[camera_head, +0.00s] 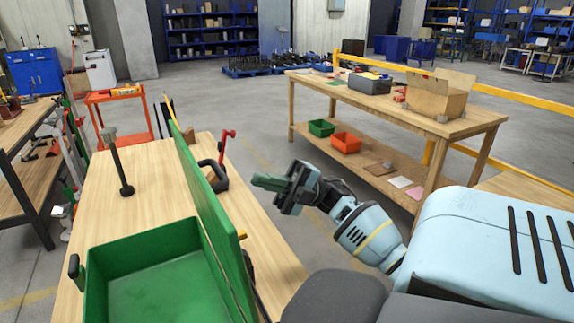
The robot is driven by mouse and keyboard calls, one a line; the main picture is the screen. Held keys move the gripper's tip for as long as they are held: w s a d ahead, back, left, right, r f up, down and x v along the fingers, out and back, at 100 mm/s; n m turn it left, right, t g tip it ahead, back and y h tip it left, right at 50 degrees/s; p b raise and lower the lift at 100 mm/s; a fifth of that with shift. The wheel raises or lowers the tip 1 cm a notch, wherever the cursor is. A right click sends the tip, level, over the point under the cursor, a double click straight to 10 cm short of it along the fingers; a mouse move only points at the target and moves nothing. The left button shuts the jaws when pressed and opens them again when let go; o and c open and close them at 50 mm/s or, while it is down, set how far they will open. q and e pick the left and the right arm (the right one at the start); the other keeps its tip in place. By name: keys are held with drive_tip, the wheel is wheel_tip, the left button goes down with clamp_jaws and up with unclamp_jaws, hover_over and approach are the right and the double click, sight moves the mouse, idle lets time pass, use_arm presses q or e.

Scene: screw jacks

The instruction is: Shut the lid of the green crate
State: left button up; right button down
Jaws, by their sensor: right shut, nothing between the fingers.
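The green crate (160,284) stands open and looks empty at the front of the wooden table. Its green lid (207,213) stands nearly upright along the crate's right side, seen almost edge-on. My right gripper (263,183) is shut and empty, in the air to the right of the lid and apart from it. Its fingers point left toward the lid. My left gripper is not in view.
The wooden table (90,207) bears a dark upright tool (118,168) left of the lid. A black clamp-like tool with red parts (222,160) is behind the lid. A second table (435,122) with a cardboard box (437,97) stands farther back right, beyond open floor.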

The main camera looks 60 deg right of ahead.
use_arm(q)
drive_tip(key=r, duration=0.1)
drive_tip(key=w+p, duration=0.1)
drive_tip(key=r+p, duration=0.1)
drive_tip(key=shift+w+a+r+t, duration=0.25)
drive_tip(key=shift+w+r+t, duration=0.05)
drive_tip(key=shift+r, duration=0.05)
use_arm(e)
drive_tip(key=x, duration=0.6)
drive_tip(key=shift+a, duration=0.15)
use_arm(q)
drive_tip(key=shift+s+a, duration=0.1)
use_arm(e)
drive_tip(key=shift+w, duration=0.2)
